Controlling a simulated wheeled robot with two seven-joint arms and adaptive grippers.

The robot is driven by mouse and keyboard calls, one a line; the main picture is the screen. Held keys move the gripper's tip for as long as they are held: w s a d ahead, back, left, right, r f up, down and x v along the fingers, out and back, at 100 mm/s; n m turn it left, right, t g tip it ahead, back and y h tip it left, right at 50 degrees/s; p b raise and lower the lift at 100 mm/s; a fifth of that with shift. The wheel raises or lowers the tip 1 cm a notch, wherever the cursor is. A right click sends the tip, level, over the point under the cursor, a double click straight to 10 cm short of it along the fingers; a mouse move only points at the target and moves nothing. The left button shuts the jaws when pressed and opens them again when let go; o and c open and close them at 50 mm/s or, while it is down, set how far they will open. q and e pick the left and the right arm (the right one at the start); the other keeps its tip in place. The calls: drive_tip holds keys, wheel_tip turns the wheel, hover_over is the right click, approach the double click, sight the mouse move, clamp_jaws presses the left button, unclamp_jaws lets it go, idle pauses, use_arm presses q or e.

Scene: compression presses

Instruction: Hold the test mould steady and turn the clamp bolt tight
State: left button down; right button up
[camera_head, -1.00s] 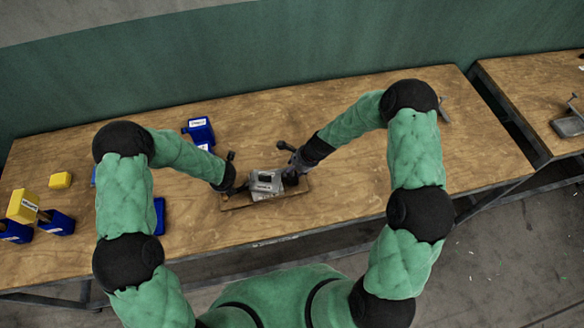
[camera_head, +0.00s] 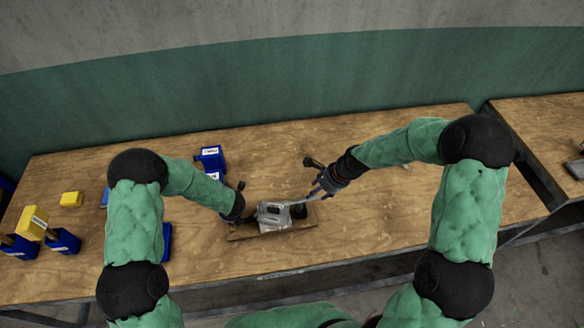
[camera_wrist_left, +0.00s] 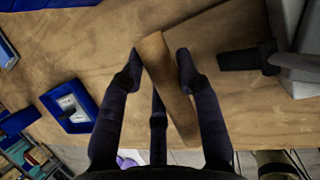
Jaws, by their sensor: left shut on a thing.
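The grey metal test mould (camera_head: 272,215) sits on a wooden board (camera_head: 310,229) near the table's front edge. A dark part (camera_head: 299,211) shows at its right end; I cannot make out the clamp bolt there. My left gripper (camera_head: 238,218) is at the board's left end. The grey mould (camera_wrist_left: 300,65) is at upper right there, with a dark bar (camera_wrist_left: 243,58) sticking out. My right gripper (camera_head: 312,194) is just above and right of the mould; its fingertips are too small to read.
A blue bin (camera_head: 210,157) stands behind the mould. Yellow blocks (camera_head: 32,223) (camera_head: 71,199) and blue bins (camera_head: 64,241) stand at the far left. A labelled blue case (camera_wrist_left: 72,105) lies near my left gripper. The table right of the board is largely clear.

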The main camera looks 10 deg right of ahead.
use_arm(q)
drive_tip(key=c, duration=0.8)
unclamp_jaws()
